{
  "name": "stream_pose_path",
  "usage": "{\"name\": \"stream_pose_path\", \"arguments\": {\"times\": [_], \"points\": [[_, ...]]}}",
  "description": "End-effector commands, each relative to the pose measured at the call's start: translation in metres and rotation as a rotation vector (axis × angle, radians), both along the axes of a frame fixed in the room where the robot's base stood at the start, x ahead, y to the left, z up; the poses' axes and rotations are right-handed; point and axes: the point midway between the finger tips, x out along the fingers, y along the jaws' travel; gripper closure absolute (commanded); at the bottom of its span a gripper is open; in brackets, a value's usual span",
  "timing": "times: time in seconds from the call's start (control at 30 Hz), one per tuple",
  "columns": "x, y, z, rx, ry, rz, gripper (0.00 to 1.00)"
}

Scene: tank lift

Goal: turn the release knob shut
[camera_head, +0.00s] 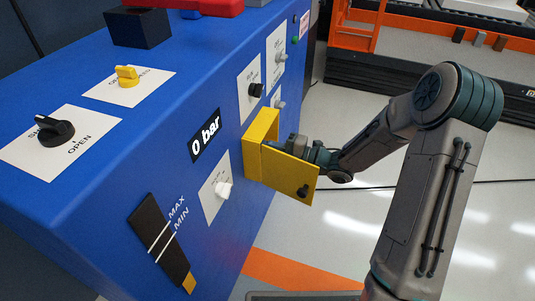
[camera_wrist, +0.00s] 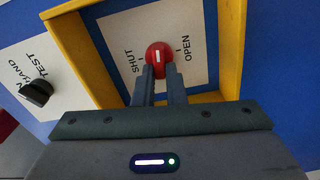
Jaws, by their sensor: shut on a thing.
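The release knob (camera_wrist: 158,53) is red and round, with a short pale mark on its face. It sits on a white plate (camera_wrist: 195,72) with SHUT printed to its left and OPEN to its right. I cannot tell exactly which word its mark points to. My gripper (camera_wrist: 160,71) is shut on the near side of the knob, one finger at each side. A yellow guard (camera_wrist: 233,45) frames the plate. In the head view, my gripper reaches into the yellow guard (camera_head: 262,127), which hides the knob and fingertips.
The guard's yellow flap (camera_head: 282,173) stands open close beside my gripper. A black TEST/HAND knob (camera_wrist: 38,92) is left of the guard.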

Motion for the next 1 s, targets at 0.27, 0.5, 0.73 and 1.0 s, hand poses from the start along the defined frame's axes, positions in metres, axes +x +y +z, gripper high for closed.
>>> {"name": "stream_pose_path", "arguments": {"times": [0.27, 0.5, 0.73, 1.0], "points": [[-0.0002, -0.0005, -0.0042, -0.091, -0.246, -0.001, 1.00], [0.0004, -0.0009, -0.0058, -0.169, -0.459, -0.001, 1.00], [0.0011, -0.0009, -0.0079, -0.243, -0.664, 0.000, 1.00], [0.0026, -0.0015, -0.0102, -0.330, -0.905, 0.001, 1.00]]}}
